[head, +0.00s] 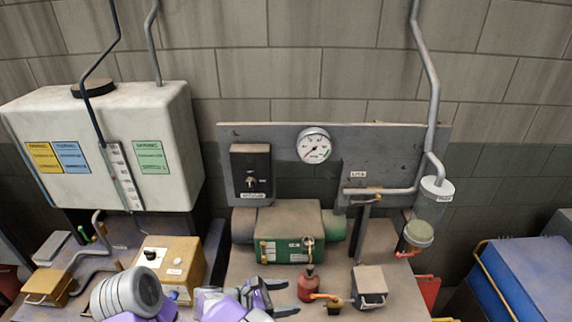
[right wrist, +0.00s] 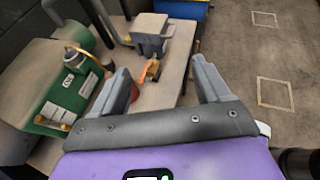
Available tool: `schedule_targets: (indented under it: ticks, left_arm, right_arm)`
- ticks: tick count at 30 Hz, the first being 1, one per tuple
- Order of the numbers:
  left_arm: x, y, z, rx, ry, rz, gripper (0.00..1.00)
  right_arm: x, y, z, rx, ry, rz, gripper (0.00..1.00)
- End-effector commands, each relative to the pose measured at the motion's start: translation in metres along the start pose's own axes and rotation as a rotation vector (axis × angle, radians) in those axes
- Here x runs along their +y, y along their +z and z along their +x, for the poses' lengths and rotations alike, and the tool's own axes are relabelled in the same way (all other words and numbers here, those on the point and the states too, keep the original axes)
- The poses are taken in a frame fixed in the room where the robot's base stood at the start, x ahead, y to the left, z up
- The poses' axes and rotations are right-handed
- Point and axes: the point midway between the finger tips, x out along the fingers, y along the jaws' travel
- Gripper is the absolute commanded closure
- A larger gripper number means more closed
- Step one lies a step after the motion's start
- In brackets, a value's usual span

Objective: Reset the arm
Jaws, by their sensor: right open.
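My right gripper (head: 284,297) is low in the middle of the head view, its dark fingers spread apart and pointing right. The right wrist view also shows the gripper (right wrist: 159,66) open, with nothing held between its two grey fingers. A red bottle-shaped part (head: 308,287) with an orange lever (head: 325,296) stands just right of the fingers in the head view. The lever (right wrist: 152,70) shows beyond the gap between the fingers in the right wrist view. My left gripper is not in view.
A green machine (head: 290,244) stands behind the gripper. A small grey box (head: 369,283) is to its right. A yellow box (head: 180,262) and a white tank (head: 160,185) are at left. A gauge panel (head: 385,150) is behind. Open floor (right wrist: 265,60) lies right.

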Motion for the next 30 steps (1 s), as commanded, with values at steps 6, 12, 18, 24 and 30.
schedule_targets:
  ticks: [6,12,18,24,30]
  left_arm:
    - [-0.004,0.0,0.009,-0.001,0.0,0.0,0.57]
    - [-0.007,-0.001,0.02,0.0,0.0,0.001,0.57]
    - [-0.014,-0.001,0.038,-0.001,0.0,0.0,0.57]
    - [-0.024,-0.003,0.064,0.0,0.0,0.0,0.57]
    - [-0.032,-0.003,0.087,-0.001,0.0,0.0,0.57]
  right_arm:
    - [-0.015,-0.046,0.046,0.161,-0.076,0.018,0.24]
    - [-0.041,-0.101,0.089,0.36,-0.183,0.075,0.24]
    - [-0.094,-0.186,0.131,0.675,-0.415,0.258,0.24]
    - [-0.154,-0.272,0.138,1.014,-0.808,0.687,0.24]
    - [-0.18,-0.309,0.138,1.145,-1.201,1.237,0.24]
